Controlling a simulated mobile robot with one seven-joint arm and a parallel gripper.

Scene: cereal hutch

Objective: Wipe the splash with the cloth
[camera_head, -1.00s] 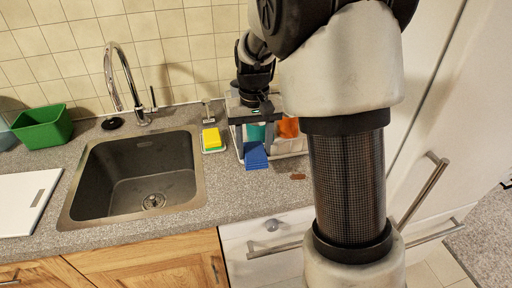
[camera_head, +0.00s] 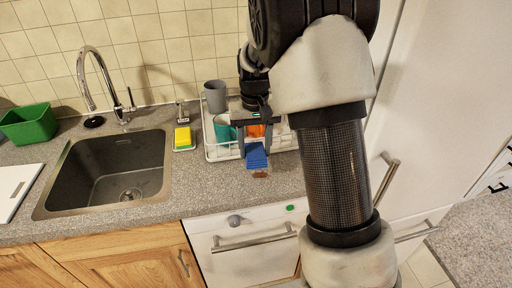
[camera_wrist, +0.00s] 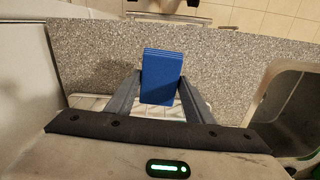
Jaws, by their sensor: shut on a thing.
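My gripper (camera_head: 256,136) is shut on a folded blue cloth (camera_head: 257,157), which hangs down from the fingers. In the wrist view the cloth (camera_wrist: 162,76) sits between my two fingers (camera_wrist: 161,98). The splash (camera_head: 260,174) is a small brown-red patch on the grey counter, showing just below the cloth's lower edge in the head view. The cloth covers part of it from sight. I cannot tell whether the cloth touches the counter. The splash does not show in the wrist view.
A white dish rack (camera_head: 222,152) with a teal cup (camera_head: 224,131), an orange item and a grey cup (camera_head: 215,97) stands behind. A yellow-green sponge (camera_head: 183,137) lies left, beside the sink (camera_head: 110,170). A tall white cabinet (camera_head: 430,110) is at the right.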

